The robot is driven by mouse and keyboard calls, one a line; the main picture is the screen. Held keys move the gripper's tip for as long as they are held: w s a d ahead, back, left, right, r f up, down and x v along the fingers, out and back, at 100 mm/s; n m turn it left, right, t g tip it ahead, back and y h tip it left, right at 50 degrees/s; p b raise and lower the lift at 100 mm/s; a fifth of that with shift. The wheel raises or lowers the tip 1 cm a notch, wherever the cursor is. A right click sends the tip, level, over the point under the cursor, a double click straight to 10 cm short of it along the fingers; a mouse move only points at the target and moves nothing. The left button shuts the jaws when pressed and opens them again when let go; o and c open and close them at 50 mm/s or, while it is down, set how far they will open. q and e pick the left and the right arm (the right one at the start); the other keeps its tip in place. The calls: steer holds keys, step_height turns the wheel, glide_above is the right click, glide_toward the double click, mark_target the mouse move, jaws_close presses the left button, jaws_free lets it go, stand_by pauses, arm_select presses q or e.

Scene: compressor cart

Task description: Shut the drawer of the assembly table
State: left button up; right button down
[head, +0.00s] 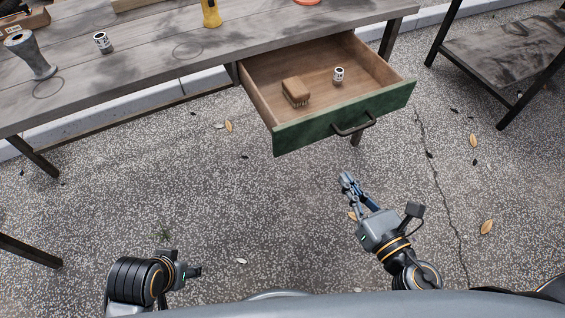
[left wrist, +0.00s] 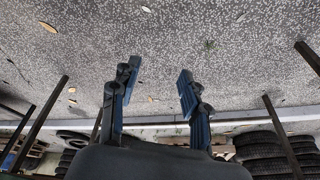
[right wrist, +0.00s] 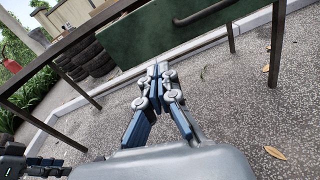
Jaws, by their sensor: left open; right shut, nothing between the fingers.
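The drawer (head: 343,119) of the assembly table (head: 130,62) is pulled well out, with a green front and a dark bar handle (head: 354,125). Inside lie a brown brush-like block (head: 295,91) and a small white labelled cylinder (head: 339,74). My right gripper (head: 346,178) is shut and empty, below and in front of the handle, apart from it. In the right wrist view its fingers (right wrist: 158,70) meet below the green front (right wrist: 150,28). My left gripper (left wrist: 156,75) is open and empty; in the head view it is low at the left, away from the drawer.
On the tabletop are a grey flared part (head: 30,55), a labelled can (head: 103,42) and a yellow tool (head: 211,13). A second dark table (head: 505,55) stands at the right. The speckled floor in front is clear except for leaves.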

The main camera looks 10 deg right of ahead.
step_height(320, 180, up, 3)
steer(key=s+a+n, duration=0.1)
steer(key=a+n, duration=0.1)
steer(key=y+p, duration=0.1)
steer(key=p, duration=0.2)
glide_toward(304, 124)
steer(key=shift+t, duration=0.3)
steer(key=p+x, duration=0.2)
steer(key=x, duration=0.3)
steer(key=shift+w+a+p, duration=0.25)
steer(key=shift+a+p, duration=0.05)
arm_select(q)
step_height(304, 124, down, 18)
steer(key=s+g, duration=0.1)
steer(key=s, duration=0.1)
steer(key=shift+s+a, duration=0.35)
arm_select(e)
steer(key=shift+w+a+f, duration=0.1)
steer(key=shift+w+a, duration=0.1)
steer(key=shift+w, duration=0.45)
arm_select(q)
steer(key=shift+r, duration=0.1)
